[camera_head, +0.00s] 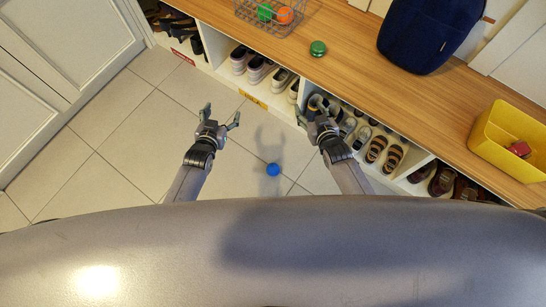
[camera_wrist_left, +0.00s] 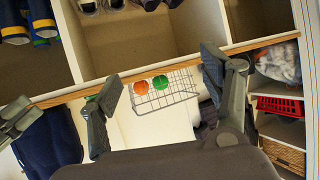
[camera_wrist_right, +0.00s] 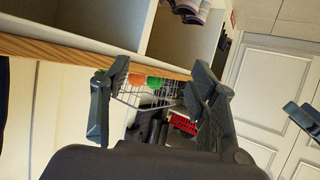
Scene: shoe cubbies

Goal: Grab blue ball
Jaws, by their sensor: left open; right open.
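The small blue ball (camera_head: 273,169) lies on the tiled floor in the head view, between my two arms and close to my body. My left gripper (camera_head: 219,115) is open and empty, up and to the left of the ball. My right gripper (camera_head: 317,108) is open and empty, up and to the right of the ball, by the front of the shoe cubbies. In the left wrist view my left gripper's fingers (camera_wrist_left: 163,95) stand wide apart. In the right wrist view my right gripper's fingers (camera_wrist_right: 152,95) are also apart. The ball shows in neither wrist view.
A wooden bench top (camera_head: 350,80) runs over cubbies full of shoes. On it are a wire basket (camera_head: 262,27) with a green and an orange ball, a green round object (camera_head: 318,48), a dark blue bag (camera_head: 425,32) and a yellow bin (camera_head: 482,143). The floor (camera_head: 120,120) at left is clear.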

